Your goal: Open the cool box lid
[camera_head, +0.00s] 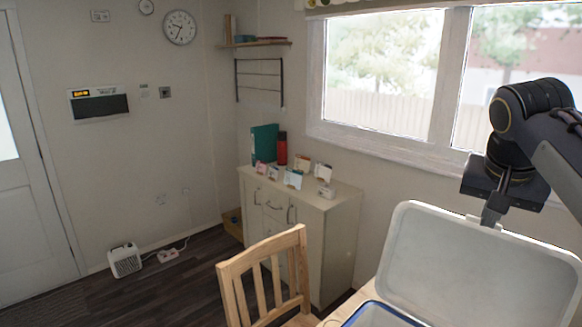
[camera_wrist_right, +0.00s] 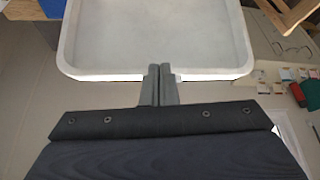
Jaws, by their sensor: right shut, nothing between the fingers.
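The cool box lid (camera_head: 478,262) is a pale grey panel with a white rim. It stands raised and steeply tilted at the lower right of the head view, and its pale inner face shows. The cool box (camera_head: 378,317) shows only as a blue-edged rim at the bottom edge; the rest is out of frame. My right gripper (camera_head: 490,222) is at the lid's upper edge, fingers pointing down. In the right wrist view the shut fingers (camera_wrist_right: 160,72) meet at the edge of the lid (camera_wrist_right: 158,35), with nothing between them. My left gripper is not in view.
A wooden chair (camera_head: 270,275) stands left of the cool box. A pale cabinet (camera_head: 310,220) with small cards, a red bottle (camera_head: 282,148) and a teal folder (camera_head: 264,143) is behind it. The window (camera_head: 390,80) is behind my right arm. Open floor lies left.

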